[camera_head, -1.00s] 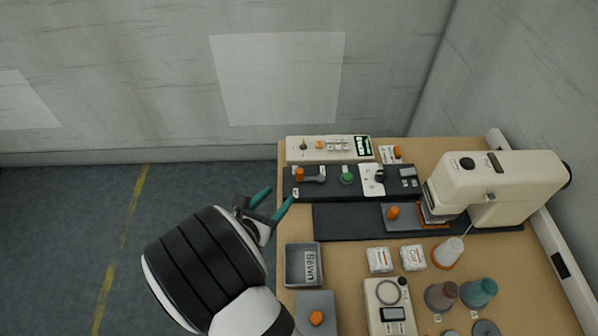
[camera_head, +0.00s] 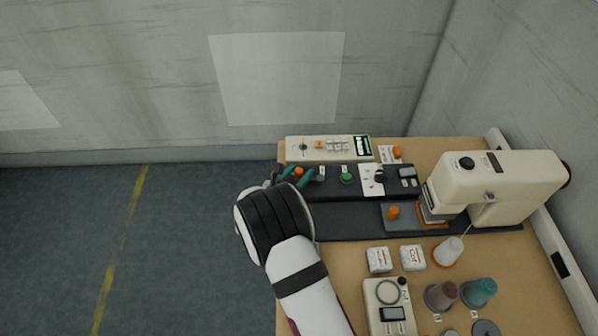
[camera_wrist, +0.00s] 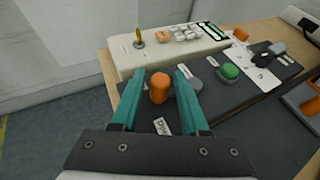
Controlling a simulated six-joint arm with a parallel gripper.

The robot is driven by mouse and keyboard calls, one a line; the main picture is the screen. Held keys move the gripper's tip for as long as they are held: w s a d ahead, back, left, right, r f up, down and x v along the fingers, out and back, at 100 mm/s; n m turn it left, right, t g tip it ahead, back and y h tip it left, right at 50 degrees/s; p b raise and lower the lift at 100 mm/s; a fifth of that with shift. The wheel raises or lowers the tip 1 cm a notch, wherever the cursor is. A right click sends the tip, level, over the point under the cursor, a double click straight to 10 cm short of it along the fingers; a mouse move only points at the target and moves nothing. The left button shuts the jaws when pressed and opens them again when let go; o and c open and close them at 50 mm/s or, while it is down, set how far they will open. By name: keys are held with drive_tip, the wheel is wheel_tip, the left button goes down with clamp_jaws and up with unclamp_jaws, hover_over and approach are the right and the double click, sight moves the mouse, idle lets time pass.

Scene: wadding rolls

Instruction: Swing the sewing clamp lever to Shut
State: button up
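The sewing clamp lever appears to be the orange knob (camera_head: 298,173) with a grey arm (camera_head: 320,174) to its right, at the left end of the black control panel (camera_head: 335,193). In the wrist view the orange knob (camera_wrist: 159,88) stands upright between the teal fingers of my gripper (camera_wrist: 158,74). The fingers are open, one on each side of it, with gaps showing. In the head view my gripper (camera_head: 295,176) is at the panel's left end. A small white label (camera_wrist: 163,126) lies in front of the knob; its text is hard to read.
A green button (camera_head: 347,178) and a white plate with a black knob (camera_head: 372,180) are to the right on the panel. A cream keypad box (camera_head: 328,148) stands behind it. A cream sewing machine (camera_head: 500,185) stands at the right. Floor is open at the left.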

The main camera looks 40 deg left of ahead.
clamp_jaws()
drive_tip(key=shift+w+a+m+h, duration=0.3)
drive_tip(key=shift+m+h, duration=0.45)
drive_tip(key=shift+h, duration=0.2)
drive_tip(key=shift+w+a+m+h, duration=0.15)
drive_tip(key=shift+w+m+h, duration=0.1)
drive_tip(key=shift+m+h, duration=0.6)
drive_tip(key=shift+w+a+m+h, duration=0.1)
drive_tip(key=shift+w+m+h, duration=0.25)
drive_tip(key=shift+m+h, duration=0.4)
drive_tip(key=shift+w+a+m+h, duration=0.1)
drive_tip(key=shift+w+m+h, duration=0.2)
drive_tip(key=shift+m+h, duration=0.45)
drive_tip(key=shift+h, duration=0.3)
drive_tip(key=shift+o, duration=1.5)
unclamp_jaws()
